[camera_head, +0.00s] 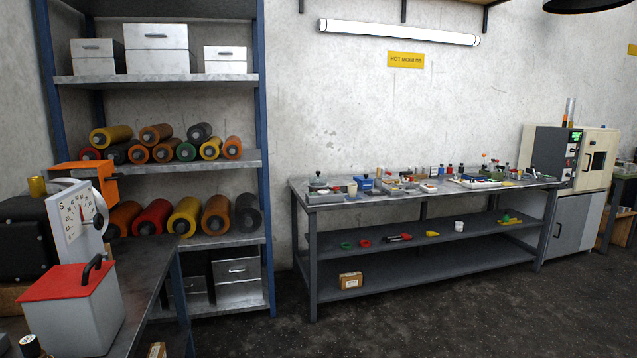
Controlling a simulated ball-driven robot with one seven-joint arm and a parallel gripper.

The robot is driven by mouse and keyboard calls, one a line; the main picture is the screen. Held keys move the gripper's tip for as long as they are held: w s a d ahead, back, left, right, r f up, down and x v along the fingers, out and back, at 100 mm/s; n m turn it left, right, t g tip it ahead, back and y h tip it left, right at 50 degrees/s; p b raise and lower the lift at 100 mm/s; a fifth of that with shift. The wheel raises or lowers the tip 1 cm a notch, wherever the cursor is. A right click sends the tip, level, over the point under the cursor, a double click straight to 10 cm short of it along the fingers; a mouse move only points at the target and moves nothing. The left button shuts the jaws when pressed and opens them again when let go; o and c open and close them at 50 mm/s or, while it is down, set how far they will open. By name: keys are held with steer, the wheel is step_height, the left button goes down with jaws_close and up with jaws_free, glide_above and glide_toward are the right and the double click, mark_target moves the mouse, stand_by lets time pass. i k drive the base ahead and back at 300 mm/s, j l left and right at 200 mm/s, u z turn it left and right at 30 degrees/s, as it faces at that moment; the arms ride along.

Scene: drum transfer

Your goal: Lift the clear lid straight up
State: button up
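I cannot make out a clear lid for certain. A small rounded, knobbed thing (318,181) stands at the left end of the long metal workbench (345,203); it is too small to tell whether it is a clear lid. Beside it on the bench top are a tan cup (352,188) and a blue block (364,183). My gripper is not in view.
A shelf rack (262,130) with coloured rollers and grey boxes stands left. A near bench (150,275) carries a red-lidded box (75,310) and a dial scale (78,215). A machine (572,165) stands right. The dark floor (420,325) in front is clear.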

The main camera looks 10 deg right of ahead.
mark_target(316, 181)
steer(key=i, duration=2.2)
steer(key=i+u, duration=0.1)
steer(key=i, duration=1.05)
steer(key=i+l, duration=0.15)
steer(key=i, duration=0.95)
